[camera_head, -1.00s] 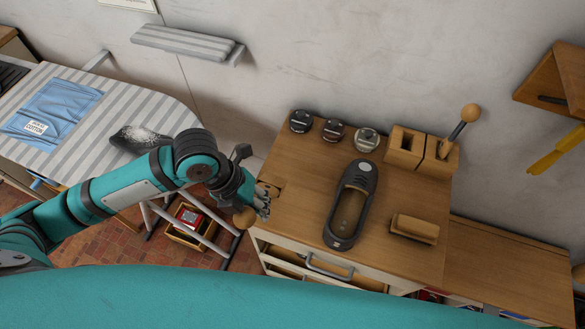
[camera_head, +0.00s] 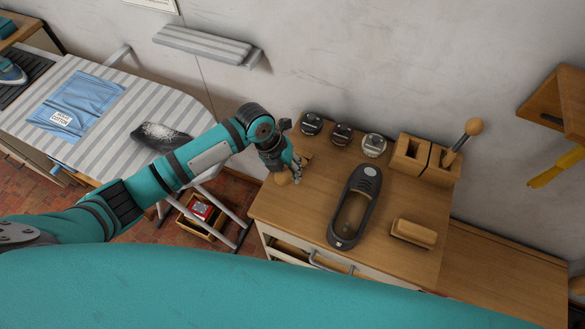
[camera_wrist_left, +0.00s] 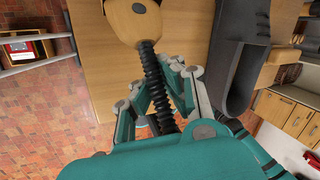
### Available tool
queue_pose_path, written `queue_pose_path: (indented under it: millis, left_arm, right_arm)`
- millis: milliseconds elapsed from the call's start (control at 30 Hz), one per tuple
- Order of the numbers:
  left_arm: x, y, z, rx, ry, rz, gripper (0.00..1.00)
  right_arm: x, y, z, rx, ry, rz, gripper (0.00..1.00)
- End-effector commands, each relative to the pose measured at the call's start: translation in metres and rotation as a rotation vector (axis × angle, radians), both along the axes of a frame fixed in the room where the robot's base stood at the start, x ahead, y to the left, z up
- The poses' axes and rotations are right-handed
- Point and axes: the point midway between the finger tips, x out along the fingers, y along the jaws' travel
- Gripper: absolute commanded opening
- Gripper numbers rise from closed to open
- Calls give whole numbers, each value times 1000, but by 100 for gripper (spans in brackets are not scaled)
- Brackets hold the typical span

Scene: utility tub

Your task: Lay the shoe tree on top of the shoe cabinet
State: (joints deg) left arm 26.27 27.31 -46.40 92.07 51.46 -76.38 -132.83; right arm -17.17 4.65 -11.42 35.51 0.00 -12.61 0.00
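The shoe tree (camera_wrist_left: 159,75) has a rounded wooden end and a dark coil spring in the left wrist view. In the head view its wooden end (camera_head: 282,178) shows beside my left gripper (camera_head: 296,168), which is shut on it around the spring. The gripper and the shoe tree are over the left part of the shoe cabinet (camera_head: 290,213), a wooden top with pale drawers below. I cannot tell whether the shoe tree touches the top. My right gripper is not in view.
A dark shoe (camera_head: 355,205) lies mid-top, a brush (camera_head: 414,233) right of it. Several polish tins (camera_head: 342,133) and a wooden holder (camera_head: 410,154) line the back. The front left top is clear.

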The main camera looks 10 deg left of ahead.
Motion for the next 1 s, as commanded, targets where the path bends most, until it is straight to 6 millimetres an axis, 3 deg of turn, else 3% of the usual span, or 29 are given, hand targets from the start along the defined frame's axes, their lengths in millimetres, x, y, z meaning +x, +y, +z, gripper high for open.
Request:
queue_pose_path:
  millis: [267, 500, 867, 1000]
  left_arm:
    - [1, 0, -3, -1, -2, 0, 0]
    - [0, 0, -2, -1, -1, -1, 29]
    - [1, 2, 4, 0, -5, 0, 29]
    - [1, 10, 24, 0, -7, -1, 29]
  right_arm:
    - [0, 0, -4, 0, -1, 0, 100]
    - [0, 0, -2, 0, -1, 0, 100]
    - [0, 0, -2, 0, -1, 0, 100]
    - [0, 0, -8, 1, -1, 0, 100]
